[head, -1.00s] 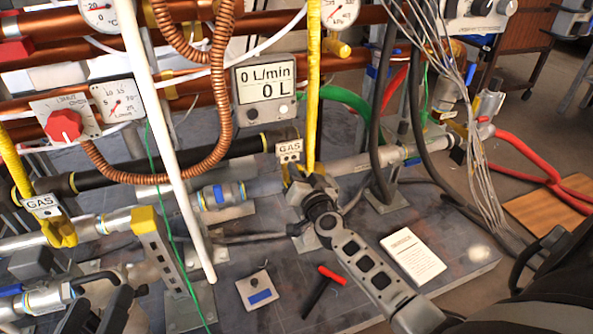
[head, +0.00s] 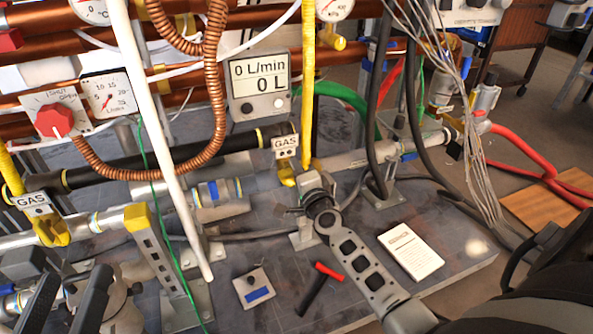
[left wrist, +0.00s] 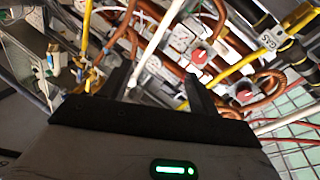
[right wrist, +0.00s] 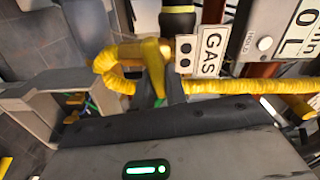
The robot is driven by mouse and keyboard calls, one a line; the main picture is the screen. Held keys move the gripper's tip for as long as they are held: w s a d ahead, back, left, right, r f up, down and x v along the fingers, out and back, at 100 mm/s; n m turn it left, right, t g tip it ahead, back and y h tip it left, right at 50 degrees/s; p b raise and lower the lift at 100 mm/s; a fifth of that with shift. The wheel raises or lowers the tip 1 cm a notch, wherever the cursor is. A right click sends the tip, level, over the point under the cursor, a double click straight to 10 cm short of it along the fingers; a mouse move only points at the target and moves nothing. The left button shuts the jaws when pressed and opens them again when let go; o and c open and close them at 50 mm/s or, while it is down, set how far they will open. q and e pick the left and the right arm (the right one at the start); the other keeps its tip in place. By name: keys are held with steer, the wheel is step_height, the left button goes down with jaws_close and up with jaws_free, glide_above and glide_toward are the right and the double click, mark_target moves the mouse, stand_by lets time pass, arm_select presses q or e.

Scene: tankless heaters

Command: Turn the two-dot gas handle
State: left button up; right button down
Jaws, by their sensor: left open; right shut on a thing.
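The two-dot GAS tag (head: 285,143) hangs on the black pipe at the centre of the head view, and shows close up in the right wrist view (right wrist: 204,52). Below it is the yellow gas handle (head: 287,178), seen as a yellow lever in the right wrist view (right wrist: 138,52). My right gripper (head: 312,190) is at this handle and shut on it; the fingertips (right wrist: 160,88) partly hide the contact. My left gripper (head: 85,300) is open and empty at the lower left, its dark fingers apart in the left wrist view (left wrist: 158,85).
Another GAS tag (head: 36,202) with a yellow handle (head: 50,232) is at the left. A yellow hose (head: 308,80) and white pipe (head: 160,150) stand close by. A red-handled tool (head: 320,285) and white booklet (head: 411,251) lie on the grey base.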

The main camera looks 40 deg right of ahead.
arm_select(q)
steer(key=shift+w+r+t, duration=0.15)
steer(key=shift+r+t, duration=0.15)
steer(key=shift+r, duration=0.05)
arm_select(e)
steer(key=shift+a+f+m, duration=0.1)
steer(key=shift+f+m, duration=0.15)
steer(key=shift+m, duration=0.45)
arm_select(q)
steer(key=shift+r+m, duration=0.2)
steer(key=shift+m, duration=0.1)
arm_select(e)
steer(key=c, duration=1.4)
jaws_free()
steer(key=shift+c, duration=0.2)
steer(key=shift+r, duration=0.1)
steer(key=shift+s, duration=0.15)
steer(key=shift+s, duration=0.25)
arm_select(q)
steer(key=f+n+g, duration=0.1)
steer(key=s+f+p, duration=0.1)
steer(key=s+f+n+g, duration=0.1)
steer(key=f, duration=0.1)
steer(key=shift+d+n+g+y+p, duration=0.3)
steer(key=shift+p, duration=0.1)
arm_select(e)
steer(key=v, duration=1.5)
steer(key=shift+s, duration=0.2)
